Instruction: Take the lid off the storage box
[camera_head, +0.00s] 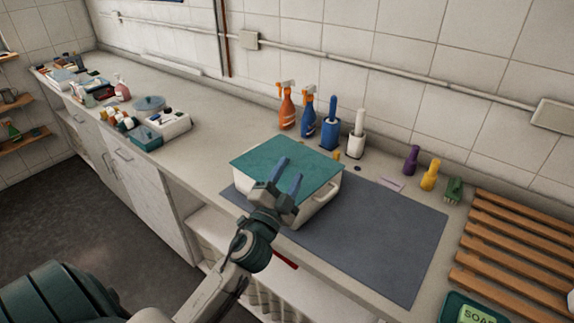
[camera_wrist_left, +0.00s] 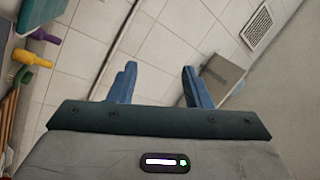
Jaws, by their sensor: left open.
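The storage box (camera_head: 318,205) is white with a handle on its side and stands on a grey mat on the counter. Its flat teal lid (camera_head: 262,154) lies on top, covering the opening. My left gripper (camera_head: 287,176) is in front of the lid's near right part in the head view, with its blue fingers apart and nothing between them. I cannot tell whether it touches the lid. In the left wrist view the open fingers (camera_wrist_left: 158,88) point toward the tiled wall. A small part of a teal surface shows at that view's top left. My right gripper is not in view.
The grey mat (camera_head: 385,230) is bare right of the box. Spray bottles (camera_head: 287,107) and brushes (camera_head: 331,127) stand behind it. Purple and yellow bottles (camera_head: 429,176), a wooden rack (camera_head: 515,240) and a soap tray (camera_head: 470,308) are at the right.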

